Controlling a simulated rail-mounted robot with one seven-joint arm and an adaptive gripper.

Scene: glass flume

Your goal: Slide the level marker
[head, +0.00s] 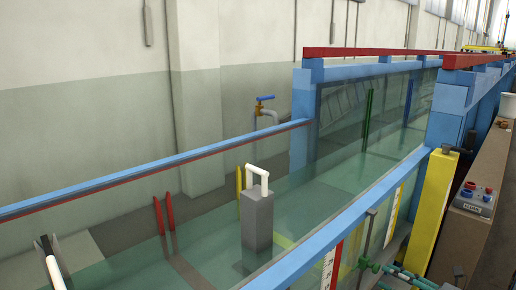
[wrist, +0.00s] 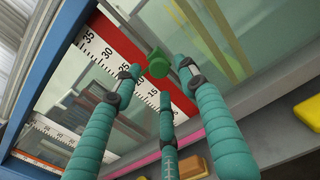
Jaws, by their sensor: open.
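The green level marker (wrist: 157,62) is a small knob at the edge of a red and white ruler scale (wrist: 133,62) on the flume's glass side, seen in the wrist view. The fingers are spread and open, with the tips around and just short of the marker. The right fingertip looks very close to it; I cannot tell whether it touches. In the head view my teal gripper (head: 402,274) is partly visible at the lower right, near the red-backed scale (head: 331,268).
The blue-railed flume (head: 340,222) runs away to the back right. A second scale (head: 392,215) and a yellow post (head: 433,200) stand near my gripper. A control box with knobs (head: 474,199) sits at the right. The wrist view shows a yellow block (wrist: 305,112) at the right.

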